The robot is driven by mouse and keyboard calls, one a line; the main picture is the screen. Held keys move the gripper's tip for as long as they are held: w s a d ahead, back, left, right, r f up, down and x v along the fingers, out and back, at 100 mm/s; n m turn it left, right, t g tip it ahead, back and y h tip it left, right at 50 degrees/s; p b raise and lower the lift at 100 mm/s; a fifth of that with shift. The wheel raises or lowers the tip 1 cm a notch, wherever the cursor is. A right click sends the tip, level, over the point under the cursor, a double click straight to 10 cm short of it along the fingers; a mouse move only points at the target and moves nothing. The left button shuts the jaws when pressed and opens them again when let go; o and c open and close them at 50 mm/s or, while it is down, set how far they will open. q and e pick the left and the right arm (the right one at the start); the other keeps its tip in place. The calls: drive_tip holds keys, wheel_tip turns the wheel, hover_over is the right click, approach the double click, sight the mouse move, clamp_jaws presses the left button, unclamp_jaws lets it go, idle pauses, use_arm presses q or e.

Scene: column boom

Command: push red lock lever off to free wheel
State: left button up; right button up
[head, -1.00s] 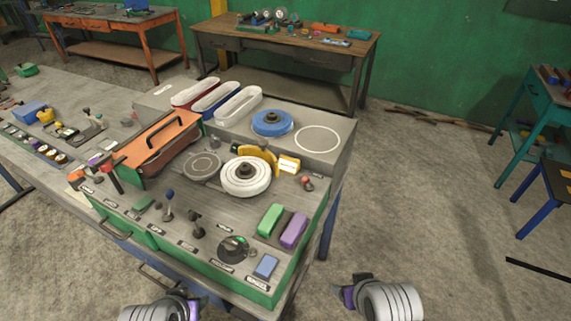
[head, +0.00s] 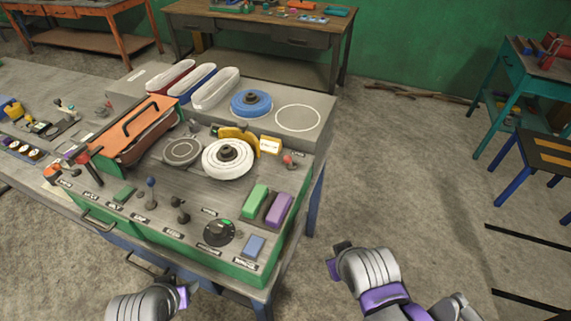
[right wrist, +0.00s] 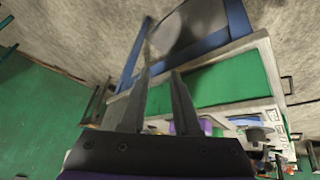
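The white wheel (head: 221,164) with a dark hub sits flat on the green-sided console, a yellow guard behind it. A small red-knobbed lever (head: 289,160) stands to the right of the wheel, apart from it; its tag is too small to read. A larger red-handled lever (head: 82,158) is at the console's left end. My left gripper (head: 185,295) is in front of the console's near edge, and its finger gap is hidden. My right gripper (head: 338,258) is off the console's right side, touching nothing. In the right wrist view its two fingers (right wrist: 162,72) stand apart with nothing between them.
A green block (head: 256,200) and a purple block (head: 279,210) lie on the console's right front. A blue disc (head: 265,104) and an orange cover (head: 120,155) sit farther back. Open floor (head: 400,200) lies right of the console, with a teal table (head: 480,118) beyond.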

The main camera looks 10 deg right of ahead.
drive_tip(key=n, duration=0.2)
drive_tip(key=w+n, duration=0.1)
drive_tip(key=n, duration=0.1)
drive_tip(key=w+n+h+b, duration=0.1)
drive_tip(key=n, duration=0.1)
drive_tip(key=shift+a+r, duration=0.15)
drive_tip(key=shift+a, duration=0.2)
clamp_jaws()
use_arm(q)
wheel_tip(320, 180, down, 6)
drive_tip(key=s+b, duration=0.2)
drive_tip(key=b, duration=0.1)
drive_tip(key=shift+s+f+g, duration=0.2)
drive_tip(key=shift+s+g, duration=0.1)
drive_tip(key=shift+s, duration=0.1)
use_arm(e)
drive_tip(key=w+a+r+n+t+h, duration=0.1)
drive_tip(key=w+a+r+n, duration=0.1)
drive_tip(key=n, duration=0.6)
drive_tip(key=w+a+r+n+t+h, duration=0.1)
drive_tip(key=w+a+r+n+t, duration=0.1)
drive_tip(key=w+a+n, duration=0.3)
drive_tip(key=w+a+r+n+t+h, duration=0.1)
drive_tip(key=w+a+r+n, duration=0.3)
drive_tip(key=n, duration=0.7)
drive_tip(key=shift+w+a+r+t, duration=0.1)
drive_tip(key=shift+a+r+t, duration=0.15)
drive_tip(key=shift+a+t, duration=0.35)
drive_tip(key=shift+d, duration=0.1)
